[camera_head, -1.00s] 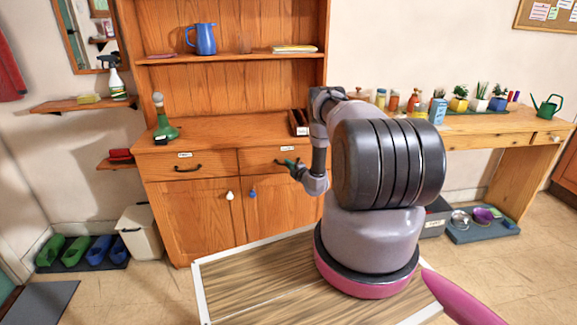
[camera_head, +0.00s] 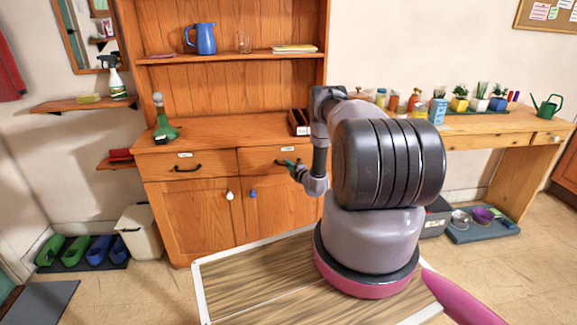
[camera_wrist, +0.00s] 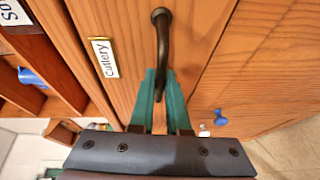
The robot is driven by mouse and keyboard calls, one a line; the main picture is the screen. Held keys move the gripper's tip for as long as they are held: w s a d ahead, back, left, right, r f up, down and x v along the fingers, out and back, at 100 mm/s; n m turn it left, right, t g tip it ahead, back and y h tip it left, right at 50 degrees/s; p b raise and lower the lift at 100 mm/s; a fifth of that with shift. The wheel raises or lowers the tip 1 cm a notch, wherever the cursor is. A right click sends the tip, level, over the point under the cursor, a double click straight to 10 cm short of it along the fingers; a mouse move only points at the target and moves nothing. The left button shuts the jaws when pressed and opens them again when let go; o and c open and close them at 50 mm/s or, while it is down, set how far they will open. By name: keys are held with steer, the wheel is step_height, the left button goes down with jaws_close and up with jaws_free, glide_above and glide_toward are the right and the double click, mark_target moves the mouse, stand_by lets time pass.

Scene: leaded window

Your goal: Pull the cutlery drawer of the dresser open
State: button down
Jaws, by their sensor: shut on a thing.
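The wooden dresser (camera_head: 195,215) stands against the back wall with two drawers side by side. The cutlery drawer (camera_head: 256,168) is the right one and looks flush with the dresser front. Its white label (camera_wrist: 103,57) reads "Cutlery" in the wrist view. Its dark curved handle (camera_wrist: 163,45) runs between my fingers. My gripper (camera_wrist: 161,88) has teal fingers, one on each side of the handle, and is shut on it. In the head view my gripper (camera_head: 287,163) is at the drawer front, and the handle is mostly hidden behind it.
The left drawer (camera_head: 190,167) has its own dark handle. Below are two cupboard doors with a white knob (camera_head: 230,195) and a blue knob (camera_head: 253,193).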

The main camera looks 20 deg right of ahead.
steer(key=s+a, duration=0.2)
steer(key=s, duration=0.7)
steer(key=s+a, duration=0.3)
steer(key=s, duration=0.7)
steer(key=shift+s+a, duration=0.2)
steer(key=shift+a, duration=0.05)
steer(key=c, duration=0.9)
jaws_free()
steer(key=s+d, duration=0.1)
steer(key=s, duration=0.9)
steer(key=shift+s+r, duration=0.3)
steer(key=shift+r, duration=0.15)
steer(key=shift+d, duration=0.1)
